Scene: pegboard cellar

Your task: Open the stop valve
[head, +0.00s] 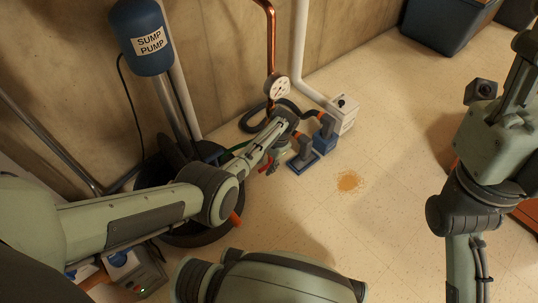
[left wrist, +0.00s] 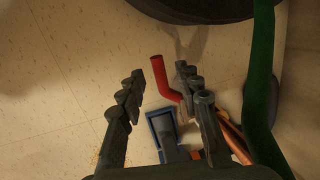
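The stop valve's red lever handle (left wrist: 163,80) shows in the left wrist view, ahead of and between the two fingers of my left gripper (left wrist: 158,88). The fingers are apart, with floor visible between them, and no contact with the handle is clear. A copper pipe (left wrist: 236,147) runs beside the right finger; the valve body is mostly hidden there. In the head view my left gripper (head: 277,156) points down near the wall piping, with a bit of red (head: 267,163) beside it. My right arm is at the right edge; its fingers are not clear.
A blue-based grey device (head: 303,160) stands on the floor, with a white box (head: 342,112) behind it. A green hose (left wrist: 262,80) runs close on the right. A black sump basin (head: 205,235) lies under my left arm.

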